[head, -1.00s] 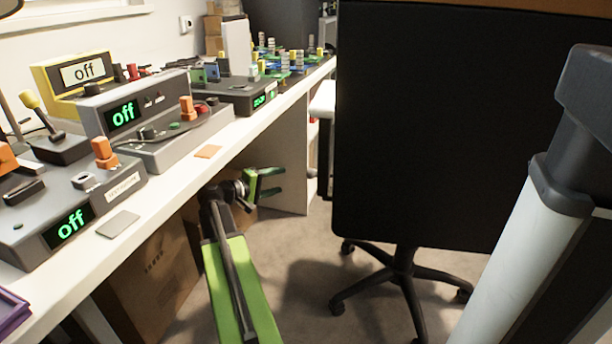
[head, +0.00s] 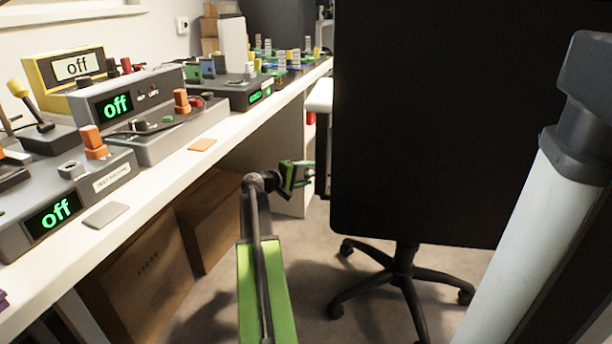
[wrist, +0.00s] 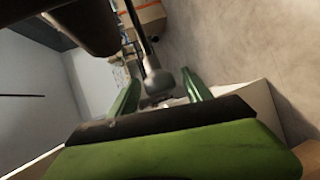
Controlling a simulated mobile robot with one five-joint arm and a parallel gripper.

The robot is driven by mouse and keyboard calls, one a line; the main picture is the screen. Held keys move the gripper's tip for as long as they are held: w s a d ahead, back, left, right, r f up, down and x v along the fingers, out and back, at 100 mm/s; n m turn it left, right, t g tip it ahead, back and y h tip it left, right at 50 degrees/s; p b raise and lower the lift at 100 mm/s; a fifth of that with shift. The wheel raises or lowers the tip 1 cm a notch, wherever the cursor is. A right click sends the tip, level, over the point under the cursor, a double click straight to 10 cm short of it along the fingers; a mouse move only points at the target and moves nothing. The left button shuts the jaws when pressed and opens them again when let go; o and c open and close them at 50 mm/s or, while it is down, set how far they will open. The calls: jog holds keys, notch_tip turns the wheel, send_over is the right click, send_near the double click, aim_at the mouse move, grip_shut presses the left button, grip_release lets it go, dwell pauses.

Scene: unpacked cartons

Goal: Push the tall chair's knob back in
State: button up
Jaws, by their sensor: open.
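The tall chair (head: 430,120) shows its black back in the head view, on a five-legged base. In the wrist view, a dark rod ends in a grey rounded knob (wrist: 159,82). The knob appears between my two green fingers, nearer the middle of the gap; I cannot tell whether it touches either one. My gripper (head: 309,172) is open, just left of the chair back's left edge in the head view. It also shows in the wrist view (wrist: 160,90). I cannot make out the knob in the head view.
A white workbench (head: 160,185) with several grey control boxes runs along the left. Cardboard boxes (head: 150,265) stand beneath it. A black and white column (head: 530,220) fills the right side. Carpet (head: 310,260) is free between bench and chair base.

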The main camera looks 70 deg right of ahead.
jog(key=shift+c, duration=0.4)
grip_shut()
